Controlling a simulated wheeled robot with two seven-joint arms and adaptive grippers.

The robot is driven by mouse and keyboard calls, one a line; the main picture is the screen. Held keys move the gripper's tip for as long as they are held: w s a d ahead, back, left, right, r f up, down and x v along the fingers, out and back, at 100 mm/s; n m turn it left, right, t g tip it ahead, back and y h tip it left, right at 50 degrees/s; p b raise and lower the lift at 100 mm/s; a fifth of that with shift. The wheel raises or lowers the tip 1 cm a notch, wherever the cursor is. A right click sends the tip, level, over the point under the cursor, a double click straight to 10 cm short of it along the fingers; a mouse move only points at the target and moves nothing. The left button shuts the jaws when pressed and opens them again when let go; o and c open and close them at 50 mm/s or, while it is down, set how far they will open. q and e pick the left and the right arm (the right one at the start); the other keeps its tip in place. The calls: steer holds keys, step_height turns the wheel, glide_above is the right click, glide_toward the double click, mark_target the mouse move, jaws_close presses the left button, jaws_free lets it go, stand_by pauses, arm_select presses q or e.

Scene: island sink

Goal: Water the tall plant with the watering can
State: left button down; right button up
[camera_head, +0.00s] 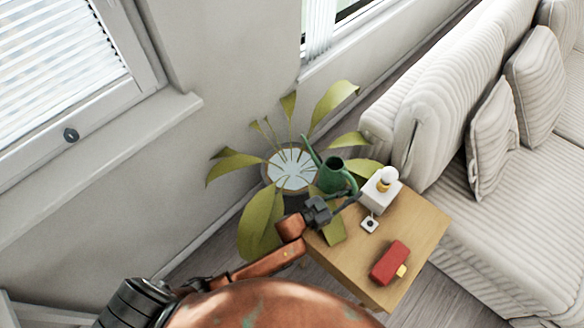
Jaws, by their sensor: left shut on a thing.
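The tall plant (262,218) has long green leaves and stands in a pot with a pale round top (293,169) against the wall. The green watering can (333,177) is just right of the pot's middle, its spout pointing up and left over the pot among the stems. My left gripper (350,199) reaches in from below and is shut on the watering can, on its near right side. The fingers are small and dark here, so the exact grip is partly hidden. I see no water stream. My right gripper is not in view.
A wooden side table (420,222) stands right of the plant. On it are a white block-shaped object (379,196) with a round top, a small white item (369,224) and a red box (390,262). A striped sofa (450,100) fills the right; a window sill (110,150) juts out at left.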

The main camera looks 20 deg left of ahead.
arm_select(q)
steer(key=shift+w+a+r+n+b, duration=0.2)
steer(key=shift+a+n+b, duration=0.15)
steer(key=shift+n, duration=0.45)
steer(key=shift+w+a+r+n+t+h+b, duration=0.15)
steer(key=shift+w+a+n+b, duration=0.05)
steer(key=shift+a+n+b, duration=0.2)
steer(key=shift+w+a+r+n+t+h+b, duration=0.15)
steer(key=shift+a+n, duration=0.15)
steer(key=shift+n, duration=0.2)
steer(key=shift+w+a+f+n+b, duration=0.1)
steer(key=shift+w+a+n+b, duration=0.1)
steer(key=shift+a+n+b, duration=0.15)
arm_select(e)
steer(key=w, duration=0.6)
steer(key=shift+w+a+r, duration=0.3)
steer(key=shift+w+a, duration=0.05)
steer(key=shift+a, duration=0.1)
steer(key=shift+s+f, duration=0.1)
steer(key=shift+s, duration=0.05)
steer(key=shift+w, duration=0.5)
